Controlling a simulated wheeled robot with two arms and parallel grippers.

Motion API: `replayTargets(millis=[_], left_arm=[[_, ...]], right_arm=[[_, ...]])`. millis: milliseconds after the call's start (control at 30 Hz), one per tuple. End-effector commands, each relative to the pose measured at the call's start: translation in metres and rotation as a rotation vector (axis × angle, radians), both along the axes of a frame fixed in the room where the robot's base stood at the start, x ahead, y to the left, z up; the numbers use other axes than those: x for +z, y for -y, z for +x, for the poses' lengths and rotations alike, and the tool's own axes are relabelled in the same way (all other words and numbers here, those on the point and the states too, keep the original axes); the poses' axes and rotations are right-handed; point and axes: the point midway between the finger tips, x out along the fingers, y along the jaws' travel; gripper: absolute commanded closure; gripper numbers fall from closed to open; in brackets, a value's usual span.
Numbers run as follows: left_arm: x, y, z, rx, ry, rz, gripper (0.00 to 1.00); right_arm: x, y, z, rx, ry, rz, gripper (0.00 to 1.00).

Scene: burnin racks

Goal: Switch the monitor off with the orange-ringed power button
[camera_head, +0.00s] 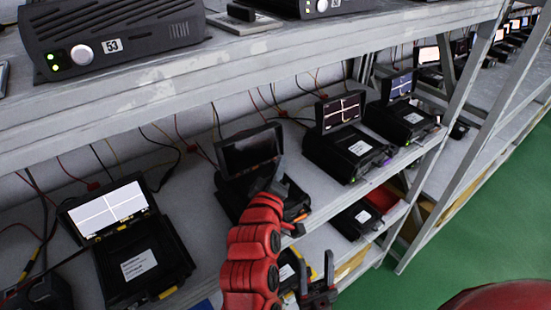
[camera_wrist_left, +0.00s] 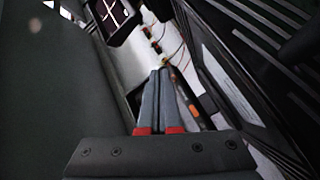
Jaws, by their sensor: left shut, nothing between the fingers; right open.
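A black monitor (camera_head: 249,152) stands tilted up on its open black case on the middle shelf. Its screen looks dark. My left gripper (camera_head: 277,178) is over the case, just below the screen, at the end of the red arm. In the left wrist view its grey fingers (camera_wrist_left: 160,74) are shut with nothing between them. A small orange spot (camera_head: 299,217) shows at the case's front right corner. I cannot tell whether it is the button's ring, and no orange-ringed button is clear. My right gripper (camera_head: 318,290) is open and empty, low in front of the shelves.
A lit white monitor (camera_head: 108,207) stands to the left, and more units with lit screens (camera_head: 341,112) to the right. Cables run behind the units. The green floor (camera_head: 470,220) is clear at the right.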

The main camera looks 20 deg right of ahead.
Motion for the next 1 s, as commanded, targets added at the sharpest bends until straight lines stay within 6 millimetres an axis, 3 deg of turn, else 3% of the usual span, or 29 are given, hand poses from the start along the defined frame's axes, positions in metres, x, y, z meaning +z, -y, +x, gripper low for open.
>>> replayTargets(millis=[567, 1000], left_arm=[[0.017, 0.018, -0.050, -0.004, -0.004, 0.000, 1.00], [0.015, 0.018, -0.055, -0.001, 0.000, 0.001, 1.00]], right_arm=[[0.053, 0.000, 0.000, 0.000, 0.000, 0.000, 0.50], [0.055, 0.000, 0.000, 0.000, 0.000, 0.000, 0.50]])
